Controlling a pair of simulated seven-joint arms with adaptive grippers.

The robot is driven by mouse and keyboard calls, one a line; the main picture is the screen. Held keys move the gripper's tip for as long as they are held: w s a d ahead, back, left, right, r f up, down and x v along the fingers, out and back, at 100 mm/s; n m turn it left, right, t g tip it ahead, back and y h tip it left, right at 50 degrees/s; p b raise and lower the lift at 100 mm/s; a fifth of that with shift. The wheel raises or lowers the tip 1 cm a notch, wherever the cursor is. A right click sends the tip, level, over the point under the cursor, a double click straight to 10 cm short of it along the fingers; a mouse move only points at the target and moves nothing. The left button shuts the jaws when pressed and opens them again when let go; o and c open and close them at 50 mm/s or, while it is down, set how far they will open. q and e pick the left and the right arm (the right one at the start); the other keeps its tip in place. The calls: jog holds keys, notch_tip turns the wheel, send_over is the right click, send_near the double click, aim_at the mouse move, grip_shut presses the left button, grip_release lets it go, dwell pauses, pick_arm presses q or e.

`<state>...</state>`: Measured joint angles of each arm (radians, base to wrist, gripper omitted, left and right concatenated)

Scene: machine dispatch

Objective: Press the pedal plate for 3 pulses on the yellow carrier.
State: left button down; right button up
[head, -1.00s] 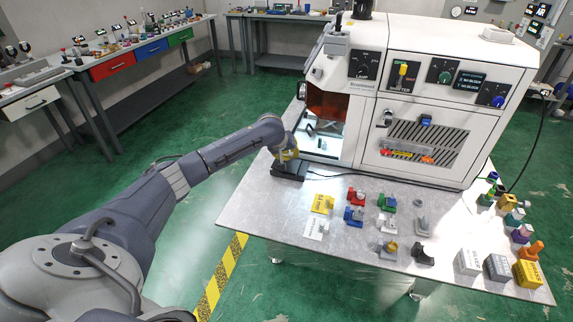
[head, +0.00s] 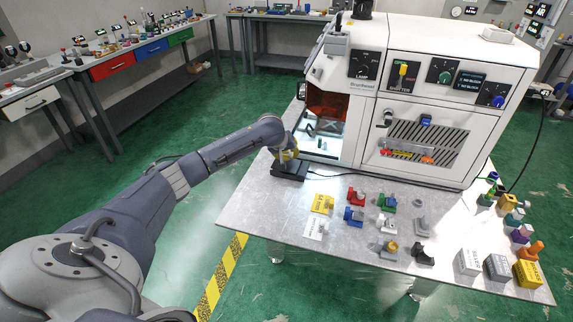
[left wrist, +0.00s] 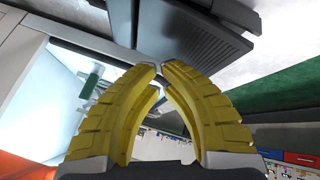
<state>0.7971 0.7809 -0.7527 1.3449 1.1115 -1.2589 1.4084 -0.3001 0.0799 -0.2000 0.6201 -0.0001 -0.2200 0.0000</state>
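The pedal (head: 289,171) is a dark block at the left edge of the metal table, in front of the machine's open bay. In the left wrist view its ribbed dark plate (left wrist: 205,42) lies just beyond my fingertips. My left gripper (head: 288,156) is directly over the pedal; whether it touches the plate cannot be told. In the left wrist view its yellow fingers (left wrist: 160,66) have their tips almost together, with nothing between them. A yellow carrier-like piece (head: 322,204) lies on the table to the right of the pedal. My right gripper is not in view.
The white machine (head: 440,95) stands on the table (head: 300,225), its lit bay (head: 325,128) open. A cable runs from the pedal. Several small coloured pieces stand on the table, with labelled blocks (head: 497,267) at the front right.

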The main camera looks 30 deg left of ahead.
aim_at(291, 162)
pick_arm(q)
jog(key=shift+f, duration=0.2)
jog(key=shift+f, duration=0.25)
jog(key=shift+a+f, duration=0.1)
jog(key=shift+f, duration=0.7)
dwell(1.6)
jog(key=shift+r, duration=1.15)
jog(key=shift+r, duration=0.1)
jog(key=shift+w+d+r, duration=0.1)
jog(key=shift+d+r, duration=0.1)
jog(key=shift+r, duration=1.05)
jog(key=shift+d+r, duration=0.15)
jog(key=shift+r, duration=1.05)
